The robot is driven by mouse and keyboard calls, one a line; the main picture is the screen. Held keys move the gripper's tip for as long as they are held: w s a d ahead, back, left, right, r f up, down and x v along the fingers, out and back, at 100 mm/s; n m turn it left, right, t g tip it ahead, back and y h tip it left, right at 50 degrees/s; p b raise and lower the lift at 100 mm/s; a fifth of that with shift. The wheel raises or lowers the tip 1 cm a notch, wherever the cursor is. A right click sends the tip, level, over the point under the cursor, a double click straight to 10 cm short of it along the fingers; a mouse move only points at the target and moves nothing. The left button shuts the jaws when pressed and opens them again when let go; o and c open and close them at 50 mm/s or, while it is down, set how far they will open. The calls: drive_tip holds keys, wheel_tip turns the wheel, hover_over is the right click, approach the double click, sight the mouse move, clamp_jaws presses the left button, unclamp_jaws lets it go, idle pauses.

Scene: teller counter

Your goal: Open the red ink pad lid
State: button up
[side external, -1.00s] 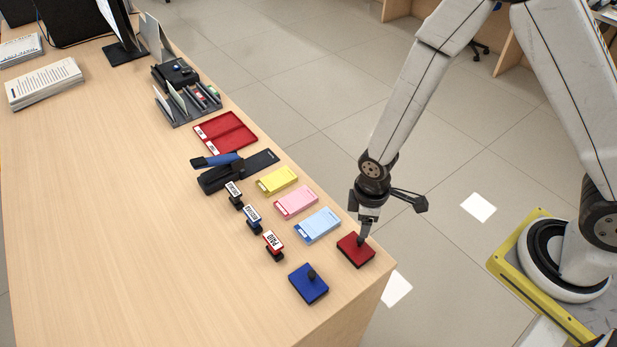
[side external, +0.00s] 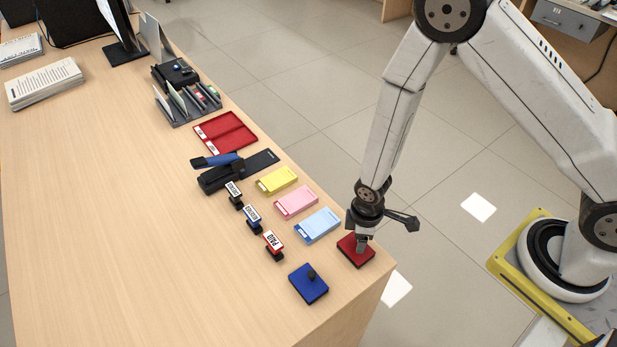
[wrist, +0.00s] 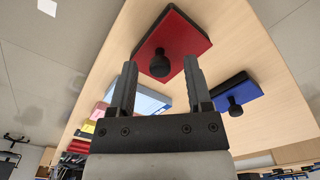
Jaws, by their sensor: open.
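The red ink pad (side external: 348,254) lies at the counter's near right corner with its red lid on. In the wrist view the red lid (wrist: 183,32) has a black round knob (wrist: 160,63) on top. My gripper (side external: 361,248) points down over the red pad. In the wrist view my gripper (wrist: 158,75) is open, with the knob showing between the fingertips and apart from both fingers. Whether the fingertips reach down beside the knob I cannot tell. In the side view my gripper hides the knob.
The blue ink pad (side external: 308,284) with a black knob sits close by at the lower left. Light blue (side external: 317,225), pink (side external: 296,202) and yellow (side external: 277,181) pads lie behind in a row. The PAID stamp (side external: 273,246) and other stamps stand left of them.

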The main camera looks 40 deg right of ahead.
drive_tip(key=shift+c, duration=0.3)
clamp_jaws()
idle(1.1)
